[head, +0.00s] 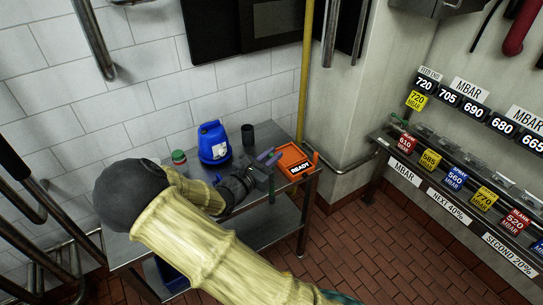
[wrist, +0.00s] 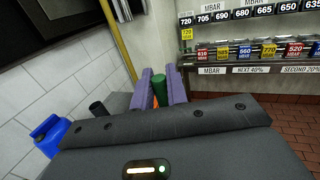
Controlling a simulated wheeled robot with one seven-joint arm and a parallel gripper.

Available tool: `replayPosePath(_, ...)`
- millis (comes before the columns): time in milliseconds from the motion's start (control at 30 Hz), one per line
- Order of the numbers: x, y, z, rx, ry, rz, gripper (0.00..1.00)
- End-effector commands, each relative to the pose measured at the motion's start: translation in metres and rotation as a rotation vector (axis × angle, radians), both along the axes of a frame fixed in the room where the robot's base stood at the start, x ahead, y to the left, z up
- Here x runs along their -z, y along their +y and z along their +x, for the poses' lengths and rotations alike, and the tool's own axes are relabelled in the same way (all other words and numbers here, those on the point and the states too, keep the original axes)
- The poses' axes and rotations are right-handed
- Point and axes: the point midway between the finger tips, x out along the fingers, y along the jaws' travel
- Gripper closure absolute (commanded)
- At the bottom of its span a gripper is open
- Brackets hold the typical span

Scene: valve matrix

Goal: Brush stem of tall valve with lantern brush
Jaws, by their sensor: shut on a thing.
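My gripper (head: 271,165) reaches over the metal side table beside the orange tray. Its two purple fingers (wrist: 161,88) are closed around a green cylindrical thing (wrist: 160,91) in the wrist view. I cannot tell from its visible part whether this is the lantern brush. The held thing is mostly hidden by my gripper in the head view. I cannot make out a tall valve or its stem in either view.
The table (head: 262,205) holds a blue jug (head: 213,143), a dark cup (head: 248,134), a green-lidded jar (head: 179,158) and an orange tray (head: 292,157) marked READY. A yellow pole (head: 305,70) stands behind. A labelled rack (head: 455,185) is at right; tiled floor (head: 370,240) lies open before it.

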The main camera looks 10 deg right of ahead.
Motion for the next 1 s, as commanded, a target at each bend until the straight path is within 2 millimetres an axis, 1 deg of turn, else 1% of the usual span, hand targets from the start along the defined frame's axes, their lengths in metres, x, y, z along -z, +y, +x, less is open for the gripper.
replayPosePath(367,0.017,-0.007,0.007,-0.121,-0.003,-0.014,1.00)
replayPosePath(567,0.032,-0.006,0.011,-0.224,-0.004,-0.021,1.00)
replayPosePath(667,0.045,-0.006,0.013,-0.299,-0.002,-0.026,1.00)
replayPosePath(833,0.083,0.000,0.014,-0.493,0.002,-0.032,1.00)
replayPosePath(1000,0.120,0.004,0.010,-0.651,0.004,-0.025,1.00)
